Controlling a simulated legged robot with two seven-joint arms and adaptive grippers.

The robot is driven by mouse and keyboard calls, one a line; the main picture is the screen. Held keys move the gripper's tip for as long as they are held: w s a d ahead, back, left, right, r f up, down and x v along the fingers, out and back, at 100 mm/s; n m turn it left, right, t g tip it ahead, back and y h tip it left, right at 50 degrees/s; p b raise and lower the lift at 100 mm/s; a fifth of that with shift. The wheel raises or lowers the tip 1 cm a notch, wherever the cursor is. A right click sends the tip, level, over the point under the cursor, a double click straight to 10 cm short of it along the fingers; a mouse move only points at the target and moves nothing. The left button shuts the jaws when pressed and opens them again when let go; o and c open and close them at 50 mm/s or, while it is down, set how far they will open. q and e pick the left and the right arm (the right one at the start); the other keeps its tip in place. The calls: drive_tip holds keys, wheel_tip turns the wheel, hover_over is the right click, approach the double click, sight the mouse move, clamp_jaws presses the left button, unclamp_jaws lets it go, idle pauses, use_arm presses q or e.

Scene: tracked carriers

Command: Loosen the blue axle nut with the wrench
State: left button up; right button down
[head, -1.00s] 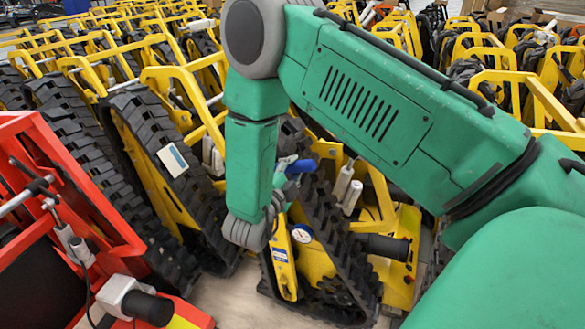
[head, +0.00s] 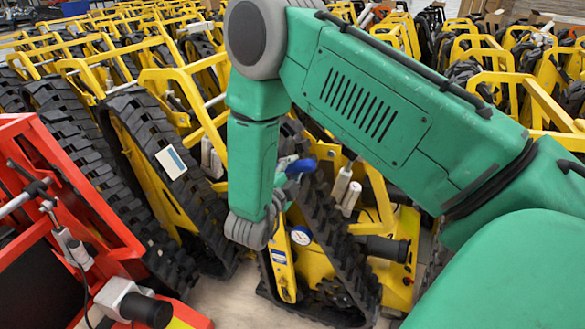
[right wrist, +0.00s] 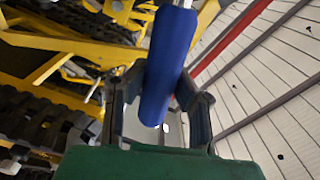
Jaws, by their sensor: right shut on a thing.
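My right gripper (head: 289,185) is partly hidden behind my green forearm and shows at the tracked carrier in the middle of the head view. In the right wrist view my right gripper (right wrist: 163,105) has its two dark fingers on either side of a thick blue handle (right wrist: 170,60), which looks like the wrench's grip. A pale metal shaft shows at its upper end. The handle's blue end (head: 301,165) shows in the head view beside the black track (head: 335,235). The wrench's jaw and the blue axle nut cannot be made out. My left gripper is not in view.
The middle carrier has a yellow plate (head: 281,262) with a round white gauge (head: 301,235). A red carrier (head: 85,165) stands close at the left. Rows of yellow tracked carriers (head: 160,195) fill the background. A little bare floor (head: 222,300) shows at the bottom.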

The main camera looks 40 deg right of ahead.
drive_tip(key=shift+w+d, duration=0.1)
idle(0.3)
drive_tip(key=shift+w+d, duration=0.1)
drive_tip(key=shift+d, duration=0.2)
idle(0.5)
drive_tip(key=c, duration=2.2)
unclamp_jaws()
clamp_jaws()
drive_tip(key=shift+w+a+r+n+p, duration=0.15)
drive_tip(key=shift+w+r+n+p, duration=0.15)
drive_tip(key=shift+r+n+p, duration=0.4)
drive_tip(key=shift+r, duration=0.1)
